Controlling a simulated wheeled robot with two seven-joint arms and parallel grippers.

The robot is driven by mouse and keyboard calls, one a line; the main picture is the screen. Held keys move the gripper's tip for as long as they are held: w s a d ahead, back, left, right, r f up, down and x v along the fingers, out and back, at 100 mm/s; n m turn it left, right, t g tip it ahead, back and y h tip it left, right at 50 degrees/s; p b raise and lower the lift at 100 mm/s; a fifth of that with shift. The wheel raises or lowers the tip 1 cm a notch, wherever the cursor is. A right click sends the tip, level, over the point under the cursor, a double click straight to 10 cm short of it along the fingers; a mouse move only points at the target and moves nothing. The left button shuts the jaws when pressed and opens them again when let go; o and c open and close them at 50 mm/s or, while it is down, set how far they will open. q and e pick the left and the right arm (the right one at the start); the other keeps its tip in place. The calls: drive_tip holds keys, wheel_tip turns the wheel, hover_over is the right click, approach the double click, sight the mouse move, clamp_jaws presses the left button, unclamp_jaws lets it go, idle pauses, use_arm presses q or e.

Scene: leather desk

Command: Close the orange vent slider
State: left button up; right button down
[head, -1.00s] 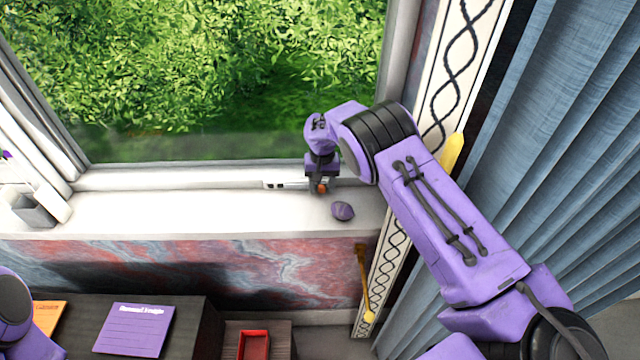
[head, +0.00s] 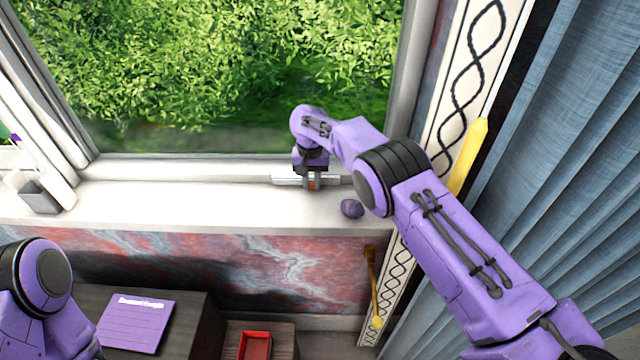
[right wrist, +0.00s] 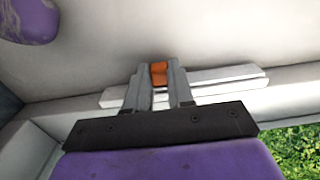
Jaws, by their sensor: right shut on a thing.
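The orange vent slider (head: 311,184) sits on a white vent strip (head: 287,180) on the window sill. My right gripper (head: 311,186) reaches down over the strip and is shut on the slider. In the right wrist view the orange slider (right wrist: 159,73) shows between the two grey fingertips (right wrist: 158,82), with the white strip (right wrist: 225,78) running to both sides. The vent's slots are hidden from me now. My left arm shows at the lower left of the head view, but its gripper is out of the picture.
A purple stone (head: 352,208) lies on the sill (head: 180,207) just right of my right gripper. A grey box (head: 38,197) stands at the sill's left end. A red tray (head: 254,346) and a purple notepad (head: 137,326) lie below. The sill's middle is clear.

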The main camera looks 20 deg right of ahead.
drive_tip(key=c, duration=1.3)
unclamp_jaws()
drive_tip(key=shift+w+a+r, duration=0.15)
drive_tip(key=shift+a, duration=0.05)
drive_tip(key=o, duration=0.3)
drive_tip(key=shift+o, duration=0.2)
drive_tip(key=shift+a, duration=0.15)
drive_tip(key=shift+r, duration=0.2)
wheel_tip(320, 180, up, 10)
drive_tip(key=b, duration=0.2)
